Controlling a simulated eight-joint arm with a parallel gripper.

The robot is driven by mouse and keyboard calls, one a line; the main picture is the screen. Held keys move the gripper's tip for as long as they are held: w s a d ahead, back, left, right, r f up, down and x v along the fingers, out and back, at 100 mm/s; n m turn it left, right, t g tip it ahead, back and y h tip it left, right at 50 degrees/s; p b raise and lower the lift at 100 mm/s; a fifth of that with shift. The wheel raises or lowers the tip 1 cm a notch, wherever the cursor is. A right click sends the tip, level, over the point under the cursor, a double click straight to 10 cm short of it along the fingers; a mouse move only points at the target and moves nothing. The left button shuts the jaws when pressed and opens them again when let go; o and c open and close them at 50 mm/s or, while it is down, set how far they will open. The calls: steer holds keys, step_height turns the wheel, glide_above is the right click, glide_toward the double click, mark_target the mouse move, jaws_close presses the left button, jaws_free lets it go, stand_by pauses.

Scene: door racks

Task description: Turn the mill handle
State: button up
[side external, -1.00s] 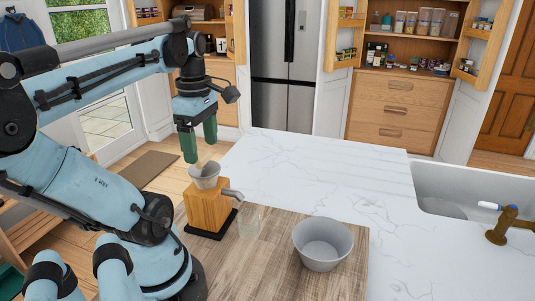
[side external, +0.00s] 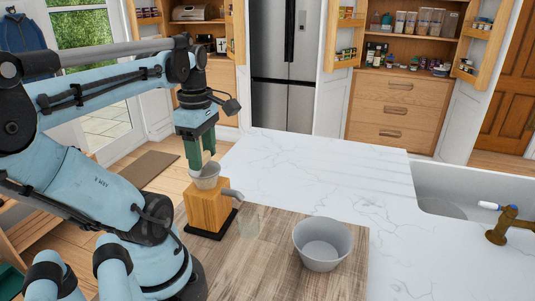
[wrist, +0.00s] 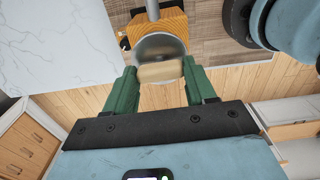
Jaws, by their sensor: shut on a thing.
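The mill (side external: 208,208) is a wooden block on a dark base, with a grey metal funnel (side external: 206,178) on top and a metal spout on its right side. It stands on the wooden board's left end. My gripper (side external: 203,160) points down just above the funnel. Its green fingers are shut on the pale wooden handle (wrist: 160,72), which shows between the fingertips in the wrist view, over the funnel's bowl (wrist: 158,47). The handle's lower end is hard to make out in the side view.
A grey bowl (side external: 322,244) sits on the wooden board (side external: 270,270) to the right. The white marble counter (side external: 330,170) behind is clear. A sink (side external: 470,195) and brass tap (side external: 505,225) are at the far right.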

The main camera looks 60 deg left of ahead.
steer(key=shift+m, duration=0.4)
steer(key=m, duration=0.2)
steer(key=shift+m, duration=0.4)
steer(key=m, duration=0.3)
steer(key=shift+m, duration=0.3)
steer(key=m, duration=1.9)
steer(key=shift+m, duration=1.7)
